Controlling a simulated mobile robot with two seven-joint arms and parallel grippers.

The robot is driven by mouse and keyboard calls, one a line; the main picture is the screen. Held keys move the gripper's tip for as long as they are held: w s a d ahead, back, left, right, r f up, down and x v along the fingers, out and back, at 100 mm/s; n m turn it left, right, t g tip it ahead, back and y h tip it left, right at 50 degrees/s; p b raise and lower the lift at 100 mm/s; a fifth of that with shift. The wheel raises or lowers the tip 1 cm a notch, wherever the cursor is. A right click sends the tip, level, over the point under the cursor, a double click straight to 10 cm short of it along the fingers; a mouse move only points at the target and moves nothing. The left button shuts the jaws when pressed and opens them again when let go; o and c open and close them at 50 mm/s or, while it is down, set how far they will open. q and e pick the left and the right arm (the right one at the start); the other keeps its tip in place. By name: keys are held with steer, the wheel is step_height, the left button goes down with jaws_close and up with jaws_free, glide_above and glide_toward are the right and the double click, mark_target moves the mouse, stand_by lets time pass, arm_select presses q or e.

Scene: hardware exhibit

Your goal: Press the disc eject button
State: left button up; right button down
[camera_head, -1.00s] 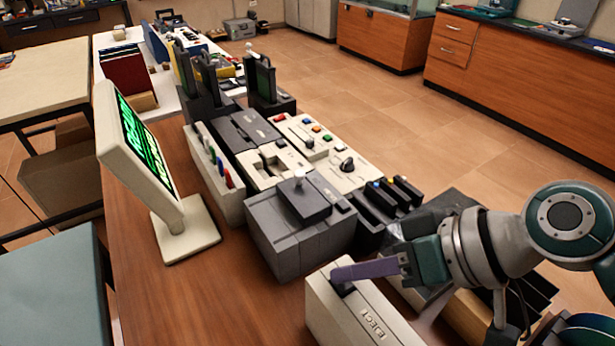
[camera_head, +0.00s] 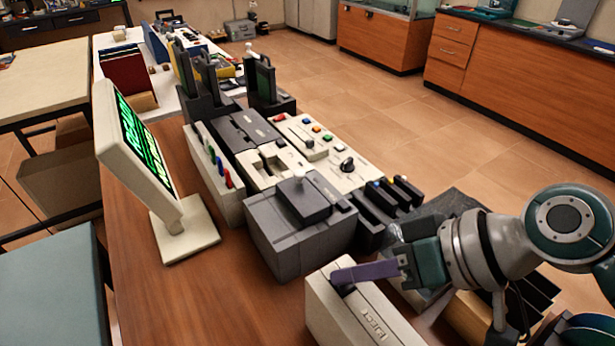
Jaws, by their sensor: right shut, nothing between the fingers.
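A cream box marked EJECT (camera_head: 353,317) stands at the front edge of the wooden table, at the bottom middle of the head view. A dark button or slot on its top is mostly hidden under my right gripper's fingertip. My right gripper (camera_head: 345,275) comes in from the right. Its purple fingers are shut with nothing between them, and their tip is at the dark part on top of the box. I cannot tell whether the button is pressed down. My left gripper is not in view.
A dark grey joystick box (camera_head: 297,228) stands just behind the EJECT box. Control panels (camera_head: 318,150) with knobs and slots are further back. A cream monitor (camera_head: 140,150) with green text stands at left. The wooden table (camera_head: 240,310) is bare at front left.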

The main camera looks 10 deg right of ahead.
mark_target(351, 288)
steer(key=shift+r+p, duration=0.65)
steer(key=shift+r, duration=0.05)
step_height(351, 288, up, 5)
steer(key=p, duration=0.5)
steer(key=shift+r, duration=0.1)
steer(key=shift+s, duration=0.1)
stand_by(0.3)
steer(key=s+d+r+g+h, duration=0.1)
steer(key=s+d+r+h, duration=0.25)
steer(key=s, duration=0.45)
steer(key=s+d+r+g+h, duration=0.1)
steer(key=s+d+r+h, duration=0.2)
steer(key=s, duration=0.4)
step_height(351, 288, up, 30)
steer(key=p, duration=3)
steer(key=shift+s+d+r+h+p, duration=0.15)
steer(key=shift+d+h+p, duration=0.25)
steer(key=shift+h, duration=0.05)
